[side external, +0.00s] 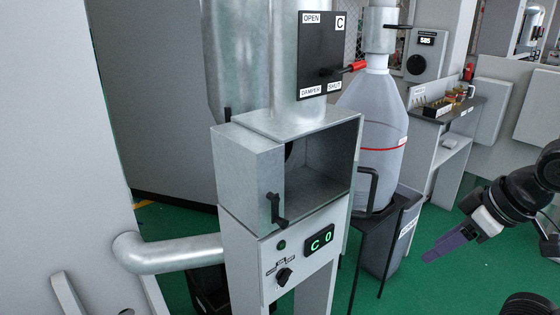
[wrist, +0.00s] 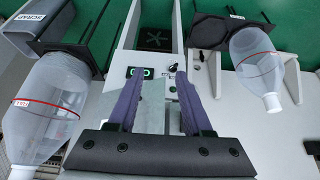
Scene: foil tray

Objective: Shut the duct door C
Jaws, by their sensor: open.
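The metal duct box (side external: 345,155) has a dark, open front in the side view. Its door appears to be the grey panel (side external: 245,175) on the left, standing open, with a black handle (side external: 278,210) near its lower right edge. The display (side external: 319,239) below reads "C 0"; it also shows in the wrist view (wrist: 140,72). My gripper (side external: 440,250) is to the right, apart from the box. Its purple fingers are spread and empty in the wrist view (wrist: 157,100). Grey metal shows between and below them; I cannot tell the door there.
A black damper plate marked C (side external: 318,50) has a red-ended lever (side external: 355,67) pointing right, above SHUT. A translucent bottle (side external: 368,130) and a black-framed bin (side external: 385,240) stand between the box and my gripper. A round pipe (side external: 180,252) runs left.

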